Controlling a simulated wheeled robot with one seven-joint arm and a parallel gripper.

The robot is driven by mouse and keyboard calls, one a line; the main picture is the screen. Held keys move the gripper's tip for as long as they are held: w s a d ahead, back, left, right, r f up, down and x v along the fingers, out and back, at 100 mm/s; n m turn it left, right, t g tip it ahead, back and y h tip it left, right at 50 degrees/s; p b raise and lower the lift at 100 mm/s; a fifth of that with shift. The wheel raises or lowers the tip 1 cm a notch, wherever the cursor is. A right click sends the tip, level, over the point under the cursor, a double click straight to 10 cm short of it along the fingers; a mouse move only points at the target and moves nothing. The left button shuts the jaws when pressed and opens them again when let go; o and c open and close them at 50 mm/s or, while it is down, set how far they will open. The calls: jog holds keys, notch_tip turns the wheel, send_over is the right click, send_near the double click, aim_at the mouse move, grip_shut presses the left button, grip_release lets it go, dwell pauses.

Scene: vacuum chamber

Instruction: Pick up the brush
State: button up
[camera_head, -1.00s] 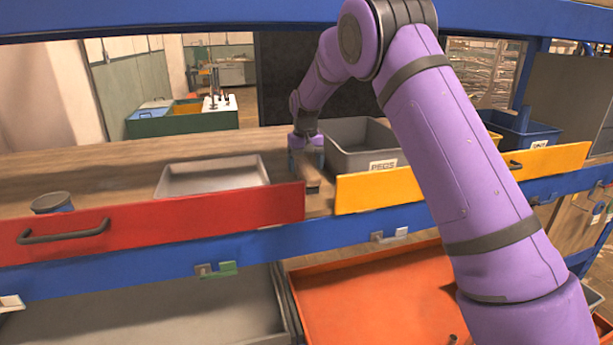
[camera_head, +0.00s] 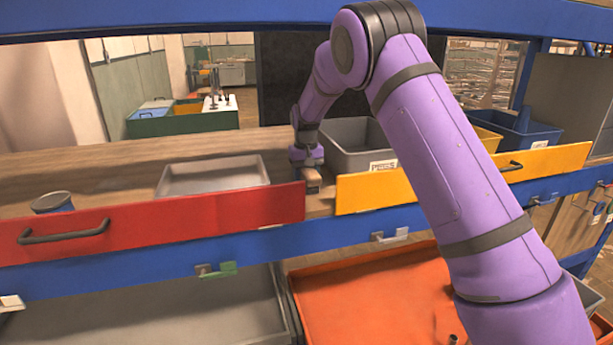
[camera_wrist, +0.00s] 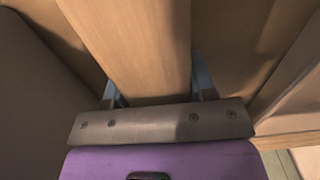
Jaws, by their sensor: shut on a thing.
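The brush shows as a wooden block-like handle (camera_head: 312,184) at the gap between the red and yellow drawer fronts. In the wrist view its wooden body (camera_wrist: 140,45) runs up between the two fingers. My gripper (camera_head: 308,172) points down and is shut on the brush, with a finger on each side of it (camera_wrist: 158,92). The brush's bristles are not visible. I cannot tell whether the brush touches the wooden surface.
A grey bin (camera_head: 354,160) stands just right of my gripper. The red front (camera_head: 150,226) and yellow front (camera_head: 375,196) border the shelf's near edge.

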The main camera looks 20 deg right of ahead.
notch_tip(320, 180, up, 10)
jog(key=shift+r, duration=0.1)
dwell(0.4)
